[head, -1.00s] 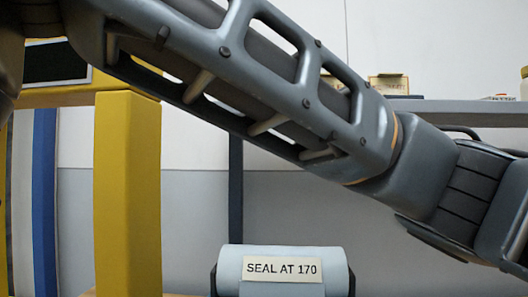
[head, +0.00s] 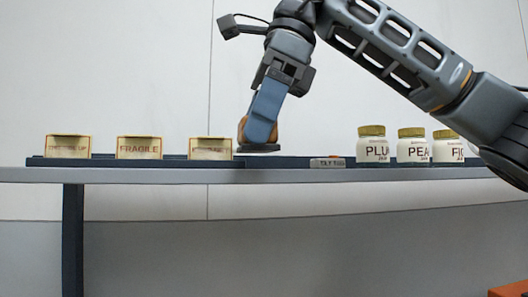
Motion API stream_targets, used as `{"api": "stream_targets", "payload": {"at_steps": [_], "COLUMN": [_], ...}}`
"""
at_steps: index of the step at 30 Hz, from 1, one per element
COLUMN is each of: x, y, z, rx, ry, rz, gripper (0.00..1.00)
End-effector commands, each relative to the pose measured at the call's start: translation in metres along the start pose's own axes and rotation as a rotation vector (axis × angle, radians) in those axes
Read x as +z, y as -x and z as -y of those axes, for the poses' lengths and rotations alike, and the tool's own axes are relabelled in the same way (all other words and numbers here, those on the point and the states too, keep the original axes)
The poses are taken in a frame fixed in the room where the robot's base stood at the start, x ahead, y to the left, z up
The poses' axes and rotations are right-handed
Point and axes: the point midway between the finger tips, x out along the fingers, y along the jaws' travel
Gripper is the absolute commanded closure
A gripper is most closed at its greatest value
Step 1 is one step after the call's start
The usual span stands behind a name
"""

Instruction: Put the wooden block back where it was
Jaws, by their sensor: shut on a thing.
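My gripper (head: 260,133) is shut on a brown, wood-coloured block (head: 242,132) with a flat dark base. The blue fingers hide most of the block; brown shows at both sides of them. The block is held slightly tilted, just above or touching the dark tray (head: 290,161) on the shelf; I cannot tell which. It is right of the third of three pale labelled blocks: one at far left (head: 68,147), one marked FRAGILE (head: 139,148), and one nearest the gripper (head: 210,149) with unclear lettering.
A small label plate (head: 327,162) is on the tray's front, right of my gripper. Three jars with gold lids, PLU (head: 373,150), PEA (head: 413,150) and FIG (head: 447,150), stand further right. The grey shelf (head: 300,175) runs across. An orange thing (head: 508,291) shows at lower right.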

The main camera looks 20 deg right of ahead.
Motion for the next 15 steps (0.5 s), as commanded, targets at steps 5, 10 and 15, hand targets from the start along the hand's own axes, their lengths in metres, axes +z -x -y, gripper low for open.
{"api": "stream_targets", "payload": {"at_steps": [5, 10, 15], "x": [-0.054, -0.089, -0.101], "y": [0.08, 0.123, 0.136], "z": [0.025, 0.031, 0.034], "rx": [-0.076, -0.117, -0.131], "ry": [-0.209, -0.332, -0.379], "rz": [0.007, 0.013, 0.017], "gripper": [0.56, 0.56, 0.56]}}
